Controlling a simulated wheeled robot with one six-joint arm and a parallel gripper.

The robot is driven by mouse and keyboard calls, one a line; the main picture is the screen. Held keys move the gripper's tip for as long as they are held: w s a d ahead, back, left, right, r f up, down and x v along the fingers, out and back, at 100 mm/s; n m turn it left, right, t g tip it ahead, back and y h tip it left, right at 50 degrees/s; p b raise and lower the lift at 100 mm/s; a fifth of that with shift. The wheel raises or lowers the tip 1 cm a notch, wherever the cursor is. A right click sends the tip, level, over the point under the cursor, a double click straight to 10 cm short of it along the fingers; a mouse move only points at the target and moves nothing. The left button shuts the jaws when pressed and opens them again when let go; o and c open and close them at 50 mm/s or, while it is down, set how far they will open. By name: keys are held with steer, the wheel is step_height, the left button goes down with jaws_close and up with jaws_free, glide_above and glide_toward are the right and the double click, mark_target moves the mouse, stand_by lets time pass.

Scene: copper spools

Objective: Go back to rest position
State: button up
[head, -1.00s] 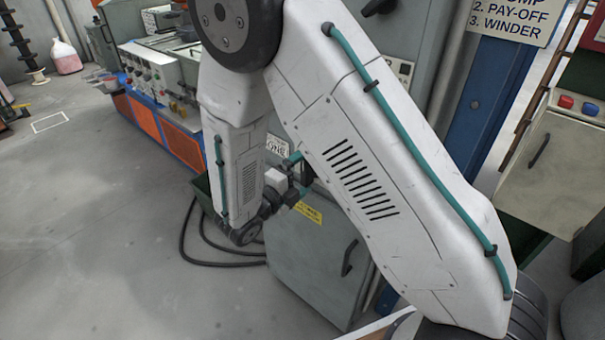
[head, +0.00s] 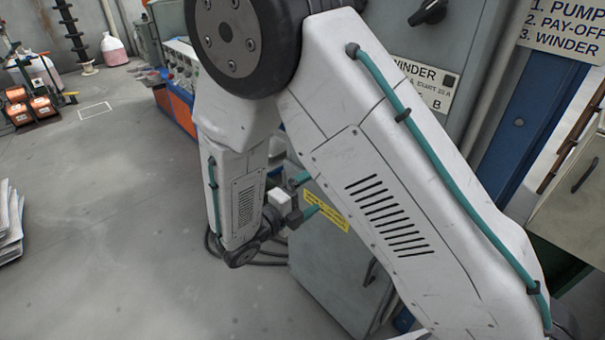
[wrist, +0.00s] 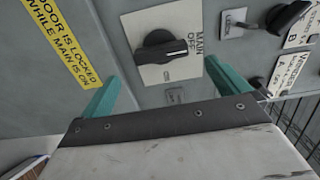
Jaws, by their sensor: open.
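My gripper (wrist: 161,72) is open and empty, its two teal fingers apart in front of a grey cabinet panel. Between and beyond the fingers is a black rotary knob (wrist: 160,50) on a white plate lettered MAIN and OFF. I cannot tell whether either finger touches the panel. In the head view my gripper (head: 308,194) is low beside the grey cabinet (head: 340,265), near a yellow label (head: 327,205). My folded white arm fills the middle and hides much of the cabinet.
A black lever handle (wrist: 287,17) is at the wrist view's upper right. A yellow door-lock label (wrist: 62,42) is at the left. A blue post (head: 515,120) stands at the right. A paper stack (head: 10,222) lies at the far left. The grey floor (head: 110,210) between is clear.

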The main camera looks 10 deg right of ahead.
steer(key=s+d+r+m+g+y, duration=0.2)
steer(key=s+d+m+g, duration=0.3)
steer(key=m, duration=0.6)
steer(key=s+d+r+m+g+y, duration=0.25)
steer(key=s+m+g, duration=0.4)
steer(key=m, duration=0.45)
steer(key=s+d+r+m+t+y, duration=0.4)
steer(key=s+r+m+y, duration=0.7)
steer(key=m, duration=0.9)
step_height(320, 180, up, 4)
steer(key=shift+s+d+f, duration=0.1)
steer(key=shift+s+d, duration=0.1)
steer(key=shift+s, duration=0.8)
